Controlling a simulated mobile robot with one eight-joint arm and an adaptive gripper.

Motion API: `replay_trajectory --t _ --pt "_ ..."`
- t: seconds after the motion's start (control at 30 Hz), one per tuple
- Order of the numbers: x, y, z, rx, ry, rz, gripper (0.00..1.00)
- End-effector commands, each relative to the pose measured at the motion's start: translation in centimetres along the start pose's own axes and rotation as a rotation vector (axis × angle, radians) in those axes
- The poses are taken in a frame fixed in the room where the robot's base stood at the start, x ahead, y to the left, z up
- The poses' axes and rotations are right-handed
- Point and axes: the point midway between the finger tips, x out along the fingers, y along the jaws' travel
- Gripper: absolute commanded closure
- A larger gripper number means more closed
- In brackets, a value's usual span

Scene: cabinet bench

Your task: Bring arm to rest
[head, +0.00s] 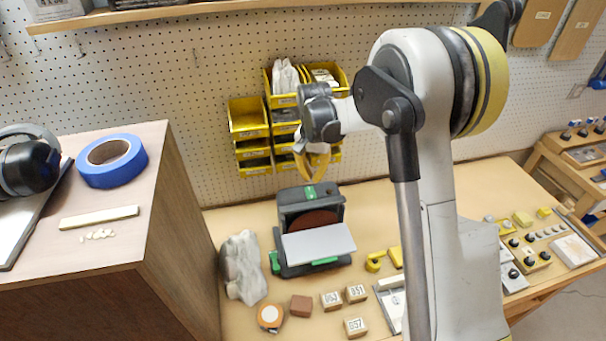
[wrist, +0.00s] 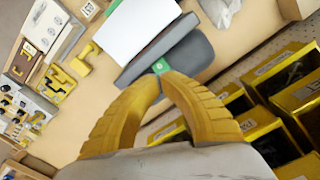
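My gripper (head: 310,178) hangs from my raised, bent arm, in front of the yellow bins in the head view. In the wrist view the two yellow ribbed fingers of my gripper (wrist: 162,79) arch inward, and their tips come together. The gripper looks shut, and I see nothing held between the tips. It is in the air above the bench and apart from the disc sander (head: 312,228). In the wrist view the sander (wrist: 180,58) lies beyond the fingertips. My arm hides part of the bench and pegboard in the head view.
Yellow bins (head: 247,117) hang close behind my gripper. A cabinet (head: 160,215) with blue tape (head: 112,161) stands at left. A shelf (head: 190,12) runs above.

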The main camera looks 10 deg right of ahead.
Motion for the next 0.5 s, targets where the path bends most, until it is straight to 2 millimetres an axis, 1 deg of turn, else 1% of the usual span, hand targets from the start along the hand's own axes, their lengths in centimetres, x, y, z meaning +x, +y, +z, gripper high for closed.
replay_trajectory --t 0.17,0.27,0.37,0.47,0.5 --pt "-0.1 0.1 0.1 -0.002 0.002 -0.001 1.0" --pt "-0.7 0.4 0.7 -0.017 0.019 -0.011 1.0" --pt "-1.9 1.2 2.1 -0.054 0.058 -0.031 1.0" --pt "-3.4 2.5 4.4 -0.108 0.114 -0.058 1.0" --pt "-3.9 3.1 5.4 -0.13 0.139 -0.069 1.0"
